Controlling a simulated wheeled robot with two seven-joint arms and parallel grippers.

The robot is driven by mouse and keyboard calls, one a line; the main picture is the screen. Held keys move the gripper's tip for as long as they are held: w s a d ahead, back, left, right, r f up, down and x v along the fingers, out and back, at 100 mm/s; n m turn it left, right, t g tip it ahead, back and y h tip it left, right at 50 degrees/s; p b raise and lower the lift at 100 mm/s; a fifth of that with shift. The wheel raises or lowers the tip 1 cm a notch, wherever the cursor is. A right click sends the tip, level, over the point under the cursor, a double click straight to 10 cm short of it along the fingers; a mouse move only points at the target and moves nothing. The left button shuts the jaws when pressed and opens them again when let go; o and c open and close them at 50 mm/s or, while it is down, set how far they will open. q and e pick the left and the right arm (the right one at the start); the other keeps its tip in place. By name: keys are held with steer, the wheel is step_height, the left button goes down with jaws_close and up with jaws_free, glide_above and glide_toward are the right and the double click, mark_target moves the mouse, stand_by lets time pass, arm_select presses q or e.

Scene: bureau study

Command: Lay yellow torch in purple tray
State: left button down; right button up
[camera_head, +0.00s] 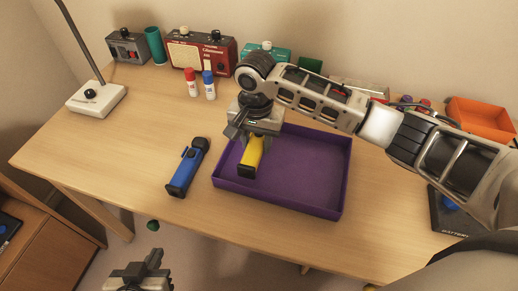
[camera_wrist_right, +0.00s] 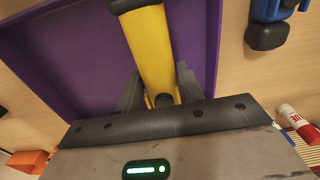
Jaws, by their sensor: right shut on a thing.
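The yellow torch (camera_head: 251,156) is at the left part of the purple tray (camera_head: 318,160), inside its outline in the head view. My right gripper (camera_head: 256,132) is shut on the torch from above; the right wrist view shows the yellow torch (camera_wrist_right: 149,45) between the two fingers, with the purple tray (camera_wrist_right: 75,60) behind it. I cannot tell whether the torch touches the tray floor. My left gripper (camera_head: 140,275) is low at the bottom left, off the table; I cannot tell how far its fingers are apart.
A blue torch (camera_head: 187,167) lies left of the tray. Red and blue small bottles (camera_head: 200,84) stand behind it. The front left of the table is clear.

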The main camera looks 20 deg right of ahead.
mark_target(259, 150)
steer(key=shift+w+d+f, duration=0.15)
steer(key=shift+w+f, duration=0.05)
steer(key=shift+f, duration=0.05)
steer(key=shift+w+d+f, duration=0.1)
steer(key=shift+f, duration=0.8)
steer(key=shift+w+d+f, duration=0.1)
steer(key=shift+f, duration=0.8)
steer(key=shift+f, duration=0.15)
steer(key=o, duration=1.1)
step_height(259, 150, up, 12)
steer(key=shift+r+p, duration=0.15)
steer(key=shift+p, duration=0.15)
steer(key=shift+s, duration=0.1)
